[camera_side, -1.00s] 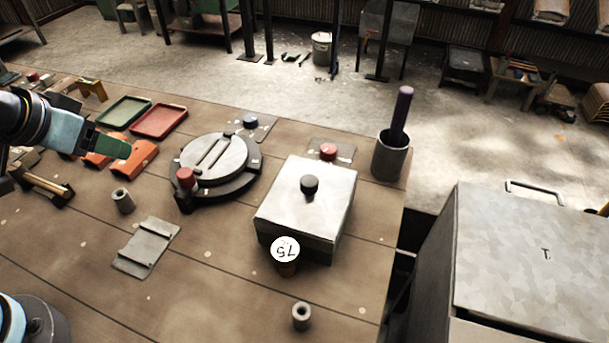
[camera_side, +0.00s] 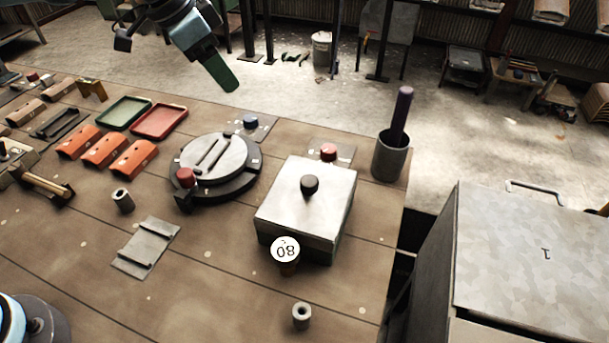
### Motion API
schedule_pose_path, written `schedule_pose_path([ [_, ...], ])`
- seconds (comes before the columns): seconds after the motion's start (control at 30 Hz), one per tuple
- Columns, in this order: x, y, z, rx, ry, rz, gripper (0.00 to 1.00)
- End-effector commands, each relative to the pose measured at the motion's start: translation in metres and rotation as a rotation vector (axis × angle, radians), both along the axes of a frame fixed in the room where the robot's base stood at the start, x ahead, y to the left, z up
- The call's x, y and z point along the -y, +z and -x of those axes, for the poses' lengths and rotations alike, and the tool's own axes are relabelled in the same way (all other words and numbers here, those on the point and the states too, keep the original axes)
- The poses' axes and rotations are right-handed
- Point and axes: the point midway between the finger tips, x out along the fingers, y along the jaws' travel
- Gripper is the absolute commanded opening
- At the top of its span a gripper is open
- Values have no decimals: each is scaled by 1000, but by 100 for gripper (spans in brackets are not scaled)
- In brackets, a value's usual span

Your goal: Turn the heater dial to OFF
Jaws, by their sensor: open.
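My gripper (camera_side: 222,76) with green fingers hangs open and empty over the far edge of the table, apart from every knob. A red knob (camera_side: 328,151) sits on a small marked plate behind the metal box, and a blue knob (camera_side: 250,121) sits on a similar plate behind the round press. I cannot tell which of them is the heater dial; their markings are too small to read. The metal box (camera_side: 290,215) has a black knob (camera_side: 309,186) on its lid.
The round press (camera_side: 215,158) has a red-knobbed handle. A cup (camera_side: 390,156) holds a dark purple rod upright at the table's right edge. Green (camera_side: 124,112) and red (camera_side: 160,121) trays and orange pieces lie left. A grey cabinet (camera_side: 535,250) stands at the right.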

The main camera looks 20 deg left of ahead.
Motion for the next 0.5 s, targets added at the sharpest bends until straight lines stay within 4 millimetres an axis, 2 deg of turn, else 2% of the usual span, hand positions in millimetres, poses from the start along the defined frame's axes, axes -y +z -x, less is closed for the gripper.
schedule_pose_path([
  [0.03, 13, -4, -12, -8, -54, -3, 62],
  [0.2, 51, -22, -43, -31, -232, -9, 62],
  [0.4, 93, -52, -66, -48, -429, -8, 62],
  [0.5, 107, -64, -71, -53, -499, -5, 62],
])
